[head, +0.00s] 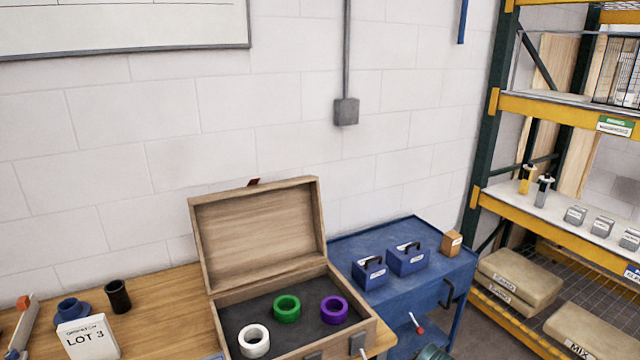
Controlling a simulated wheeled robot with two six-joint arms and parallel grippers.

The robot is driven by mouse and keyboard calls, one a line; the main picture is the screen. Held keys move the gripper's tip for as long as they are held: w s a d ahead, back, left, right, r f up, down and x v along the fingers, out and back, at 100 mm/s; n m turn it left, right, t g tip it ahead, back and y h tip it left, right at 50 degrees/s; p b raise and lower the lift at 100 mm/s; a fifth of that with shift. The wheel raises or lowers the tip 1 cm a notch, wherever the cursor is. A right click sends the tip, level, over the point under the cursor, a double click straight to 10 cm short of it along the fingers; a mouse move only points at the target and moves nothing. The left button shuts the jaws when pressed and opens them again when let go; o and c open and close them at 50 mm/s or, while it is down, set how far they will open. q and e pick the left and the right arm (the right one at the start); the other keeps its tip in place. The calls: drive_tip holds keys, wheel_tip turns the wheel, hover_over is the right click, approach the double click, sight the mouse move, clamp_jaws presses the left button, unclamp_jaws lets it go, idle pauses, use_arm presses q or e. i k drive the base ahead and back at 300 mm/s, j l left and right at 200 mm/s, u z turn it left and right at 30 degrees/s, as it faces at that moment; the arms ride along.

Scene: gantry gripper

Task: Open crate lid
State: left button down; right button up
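The wooden crate (228,298) stands on the workbench in the lower middle of the head view. Its lid (258,236) is up, leaning back slightly past upright on the rear edge. A small dark red tab (254,182) shows at the lid's top edge. Inside, on a dark lining, lie a white ring (254,341), a green ring (287,308) and a purple ring (334,310). Metal latches (357,344) show on the crate's front. Neither of my grippers can be made out in this view.
A white "LOT 3" card (88,338), a black cup (118,296) and a blue object (72,310) stand left on the bench (165,300). A blue cabinet (385,235) with two blue boxes adjoins at right. A yellow-beamed shelf rack (555,115) stands beyond it.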

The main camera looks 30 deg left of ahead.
sight(253, 232)
drive_tip(key=i+l+z, duration=0.5)
drive_tip(key=i+z, duration=0.3)
drive_tip(key=i, duration=0.2)
drive_tip(key=i+l+u, duration=0.1)
drive_tip(key=i+u, duration=0.2)
drive_tip(key=i, duration=0.4)
drive_tip(key=i+j+u, duration=0.1)
drive_tip(key=i+u, duration=0.15)
drive_tip(key=u, duration=0.2)
drive_tip(key=i+u, duration=0.25)
drive_tip(key=u, duration=0.2)
drive_tip(key=i+l+u, duration=0.15)
drive_tip(key=u, duration=0.3)
drive_tip(key=i+j+u, duration=0.1)
drive_tip(key=i+u, duration=0.75)
drive_tip(key=k+l, duration=0.05)
